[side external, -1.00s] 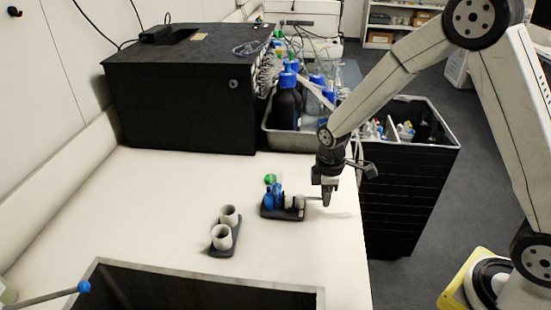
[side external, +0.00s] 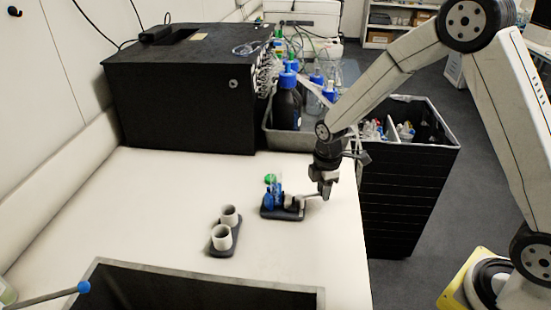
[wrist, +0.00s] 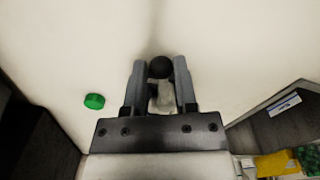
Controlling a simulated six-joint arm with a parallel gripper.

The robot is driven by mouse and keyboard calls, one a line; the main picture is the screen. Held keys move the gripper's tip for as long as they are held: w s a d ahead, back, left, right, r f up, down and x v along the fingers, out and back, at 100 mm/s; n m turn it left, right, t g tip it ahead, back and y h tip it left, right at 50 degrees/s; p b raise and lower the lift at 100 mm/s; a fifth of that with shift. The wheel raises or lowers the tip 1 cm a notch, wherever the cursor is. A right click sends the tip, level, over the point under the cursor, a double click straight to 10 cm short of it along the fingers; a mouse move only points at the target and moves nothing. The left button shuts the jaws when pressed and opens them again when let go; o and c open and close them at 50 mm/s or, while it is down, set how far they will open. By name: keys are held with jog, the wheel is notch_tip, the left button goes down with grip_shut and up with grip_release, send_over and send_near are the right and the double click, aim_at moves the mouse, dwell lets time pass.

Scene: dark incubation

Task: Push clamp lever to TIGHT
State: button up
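The clamp fixture (side external: 283,213) is a dark base on the white bench with blue and pale parts on it. A thin pale lever (side external: 312,196) sticks out from its right side to my gripper (side external: 324,194). My gripper points down, slightly tilted, at the lever's outer end. In the wrist view, a black round knob (wrist: 160,67) sits between the two grey fingers of my gripper (wrist: 160,72). A pale part (wrist: 164,98) shows below the knob. The fingers stand apart; whether they press on the knob is unclear. No TIGHT marking is readable.
A rack with two white cups (side external: 222,252) stands to the left. A black box (side external: 180,100) and a tray of bottles (side external: 268,140) are behind.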

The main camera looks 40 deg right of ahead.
jog(key=shift+w, duration=0.1)
dwell(0.3)
jog(key=shift+w+d+n, duration=0.2)
jog(key=shift+w+n, duration=0.4)
jog(key=shift+n, duration=0.7)
jog(key=shift+o, duration=1.4)
jog(key=shift+r, duration=0.2)
jog(key=shift+r, duration=2.05)
